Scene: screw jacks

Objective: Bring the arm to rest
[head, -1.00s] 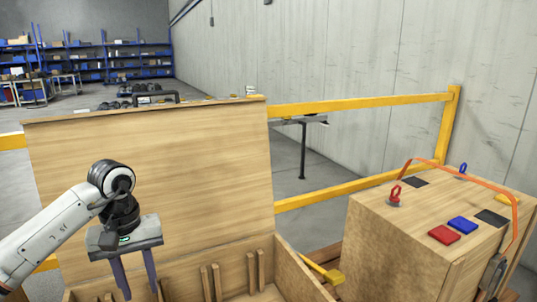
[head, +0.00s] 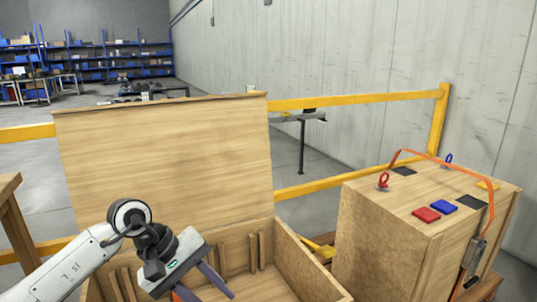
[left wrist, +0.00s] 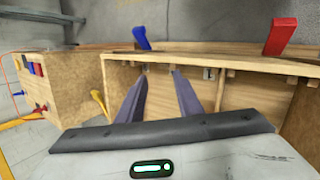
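My left arm comes in from the lower left in the head view. Its gripper (head: 206,293) is tilted over the open wooden crate (head: 310,262), near the bottom edge of the picture. In the left wrist view the two dark fingers of the left gripper (left wrist: 159,73) stand apart with nothing between them, pointing towards the crate's slatted inside wall (left wrist: 245,88). My right gripper is in neither view.
A wooden box (head: 390,235) with red and blue pads and an orange strap stands at the right. A yellow rail (head: 340,103) runs behind. A blue handle (left wrist: 141,38) and a red handle (left wrist: 280,36) show beyond the crate wall in the left wrist view.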

